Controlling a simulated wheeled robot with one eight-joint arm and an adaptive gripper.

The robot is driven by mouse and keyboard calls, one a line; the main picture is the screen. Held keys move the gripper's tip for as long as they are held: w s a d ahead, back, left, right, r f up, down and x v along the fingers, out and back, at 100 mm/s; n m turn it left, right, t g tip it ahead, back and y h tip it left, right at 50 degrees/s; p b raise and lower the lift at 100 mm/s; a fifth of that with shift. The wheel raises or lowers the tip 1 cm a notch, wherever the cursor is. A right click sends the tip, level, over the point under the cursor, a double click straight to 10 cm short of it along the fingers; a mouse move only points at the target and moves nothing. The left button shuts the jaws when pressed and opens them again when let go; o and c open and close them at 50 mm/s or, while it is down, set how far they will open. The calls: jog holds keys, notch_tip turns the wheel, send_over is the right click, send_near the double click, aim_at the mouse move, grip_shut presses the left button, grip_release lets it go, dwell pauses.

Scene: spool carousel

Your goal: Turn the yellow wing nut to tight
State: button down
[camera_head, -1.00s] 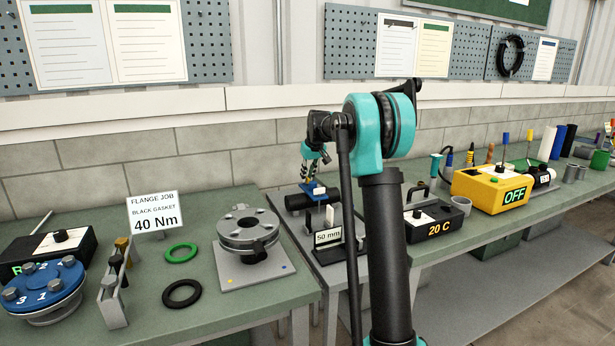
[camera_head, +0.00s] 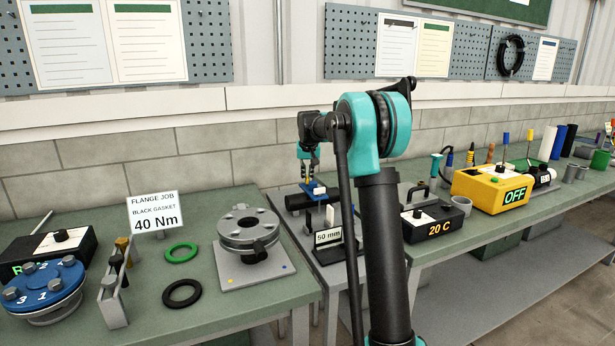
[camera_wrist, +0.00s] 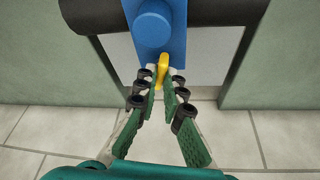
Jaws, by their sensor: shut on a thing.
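The yellow wing nut (camera_wrist: 162,68) sits at the near end of a blue clamp piece (camera_wrist: 151,28). My gripper (camera_wrist: 163,84) comes from the near side and its fingertips are closed around the wing nut's wing. In the head view my gripper (camera_head: 309,176) points down at the blue clamp piece (camera_head: 317,190), and the wing nut is small there, largely hidden by the fingers. The blue piece lies across a black pipe (camera_wrist: 90,14). Whether the nut is tight cannot be told.
A "50 mm" sign (camera_head: 328,237) stands in front of the pipe. A black "20 C" box (camera_head: 436,222) is to the right, a grey flange (camera_head: 249,232) to the left. My arm hides part of the bench. In the wrist view, floor shows below the bench edge.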

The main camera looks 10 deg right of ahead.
jog(key=m+h, duration=0.1)
jog(key=m, duration=0.2)
jog(key=m+g+h, duration=0.1)
jog(key=m, duration=0.3)
jog(key=shift+w+a+h, duration=0.15)
jog(key=shift+a+h, duration=0.05)
jog(key=shift+h, duration=0.2)
jog(key=m+g+h, duration=0.1)
jog(key=m, duration=0.3)
jog(key=shift+w+m+g, duration=0.1)
jog(key=shift+m+g, duration=0.6)
jog(key=shift+m, duration=0.9)
jog(key=shift+a, duration=0.1)
jog(key=c, duration=1.6)
grip_release()
jog(key=shift+c, duration=0.2)
